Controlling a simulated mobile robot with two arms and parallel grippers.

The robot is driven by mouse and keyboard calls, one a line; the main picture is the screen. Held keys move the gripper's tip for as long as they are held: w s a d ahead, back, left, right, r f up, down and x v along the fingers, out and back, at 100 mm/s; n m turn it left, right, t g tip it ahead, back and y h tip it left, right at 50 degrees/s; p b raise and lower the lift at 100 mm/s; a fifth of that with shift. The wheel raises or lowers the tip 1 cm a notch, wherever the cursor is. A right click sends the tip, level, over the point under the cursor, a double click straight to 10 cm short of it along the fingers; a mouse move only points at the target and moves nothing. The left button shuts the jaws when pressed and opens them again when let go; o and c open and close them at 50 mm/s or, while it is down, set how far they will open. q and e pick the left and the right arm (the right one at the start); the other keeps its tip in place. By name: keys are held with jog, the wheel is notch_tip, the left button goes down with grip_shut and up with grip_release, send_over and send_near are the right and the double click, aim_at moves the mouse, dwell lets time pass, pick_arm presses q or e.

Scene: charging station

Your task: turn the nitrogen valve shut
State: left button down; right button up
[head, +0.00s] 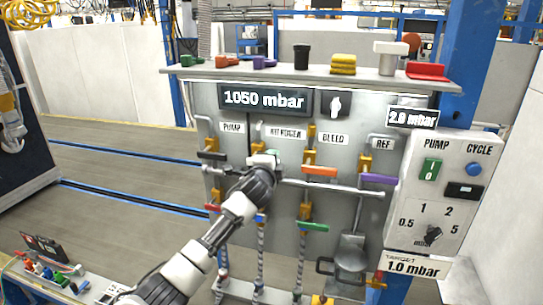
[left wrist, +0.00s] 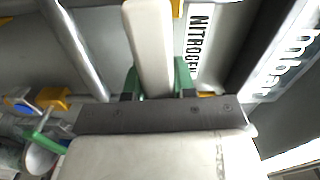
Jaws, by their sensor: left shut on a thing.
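The NITROGEN label (head: 287,133) is on the grey panel in the head view, and it also shows in the left wrist view (left wrist: 197,38). My left gripper (head: 265,160) is at the nitrogen valve, just below that label. My right gripper is not in view.
A display (head: 262,98) reads 1050 mbar. A shelf above holds several loose handles and knobs. A control box (head: 448,180) stands at right.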

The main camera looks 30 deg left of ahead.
pick_arm(q)
jog(key=shift+f+m, duration=0.4)
dwell(0.3)
jog(key=c, duration=0.9)
grip_release()
jog(key=shift+b+v, duration=1.4)
jog(key=shift+v, duration=4)
jog(key=shift+d, duration=0.1)
